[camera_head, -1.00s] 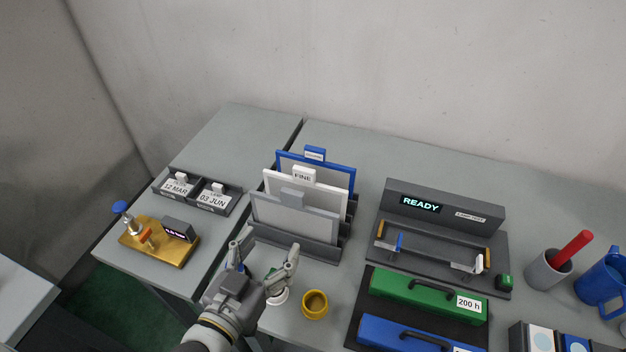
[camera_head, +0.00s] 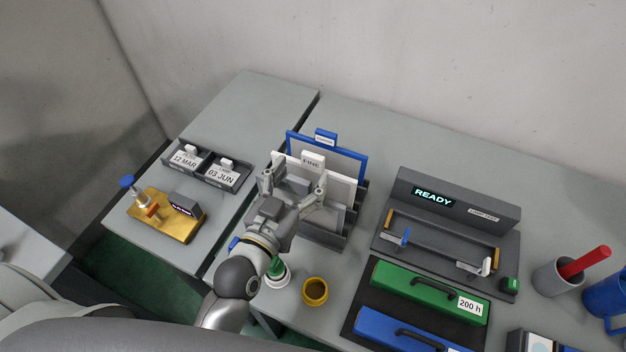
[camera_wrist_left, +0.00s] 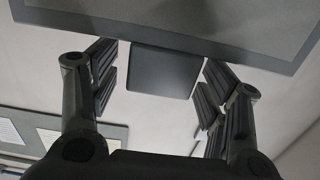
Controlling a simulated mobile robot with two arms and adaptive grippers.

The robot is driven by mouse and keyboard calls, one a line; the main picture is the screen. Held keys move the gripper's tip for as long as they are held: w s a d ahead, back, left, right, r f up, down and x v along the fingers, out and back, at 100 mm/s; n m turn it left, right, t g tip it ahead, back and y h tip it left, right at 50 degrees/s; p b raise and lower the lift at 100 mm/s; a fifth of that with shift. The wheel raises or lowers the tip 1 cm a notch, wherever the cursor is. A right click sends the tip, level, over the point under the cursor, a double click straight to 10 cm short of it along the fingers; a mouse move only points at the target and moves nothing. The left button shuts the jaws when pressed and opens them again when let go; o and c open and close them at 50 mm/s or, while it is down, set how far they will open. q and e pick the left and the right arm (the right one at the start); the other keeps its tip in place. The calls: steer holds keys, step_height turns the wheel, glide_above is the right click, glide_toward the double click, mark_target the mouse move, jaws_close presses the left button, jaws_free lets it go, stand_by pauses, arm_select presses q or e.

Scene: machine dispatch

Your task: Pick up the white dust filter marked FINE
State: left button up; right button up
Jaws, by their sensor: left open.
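The white dust filter marked FINE (camera_head: 343,185) stands upright in the middle slot of a dark rack (camera_head: 318,234), its labelled white tab (camera_head: 313,160) on top. A grey filter (camera_head: 342,213) stands in front of it and a blue filter (camera_head: 350,165) behind it. My left gripper (camera_head: 295,182) is open in front of the grey filter, its fingers spread near that filter's grey tab. In the left wrist view the open fingers (camera_wrist_left: 162,90) flank a dark grey block, with a large grey panel above. The white filter's lower part is hidden. My right gripper is not seen.
Date-card trays (camera_head: 207,166) and a brass stand (camera_head: 166,217) are to the left. A yellow cup (camera_head: 315,291) is in front of the rack. A READY fixture (camera_head: 452,203) and green case (camera_head: 430,287) are to the right. A gap separates the tables.

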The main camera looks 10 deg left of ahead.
mark_target(311, 158)
arm_select(q)
steer(key=x, duration=0.1)
steer(key=p+x, duration=0.1)
steer(key=shift+w+r, duration=0.25)
steer(key=shift+x, duration=0.85)
steer(key=shift+s+d+f, duration=0.1)
steer(key=shift+f, duration=0.1)
steer(key=shift+s, duration=0.1)
steer(key=shift+c, duration=1.3)
steer(key=c, duration=1)
steer(key=shift+c, duration=0.7)
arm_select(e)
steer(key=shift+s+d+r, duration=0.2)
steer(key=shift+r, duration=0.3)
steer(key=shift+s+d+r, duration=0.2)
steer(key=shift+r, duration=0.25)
arm_select(q)
steer(key=shift+r+p, duration=0.2)
steer(key=shift+p, duration=0.1)
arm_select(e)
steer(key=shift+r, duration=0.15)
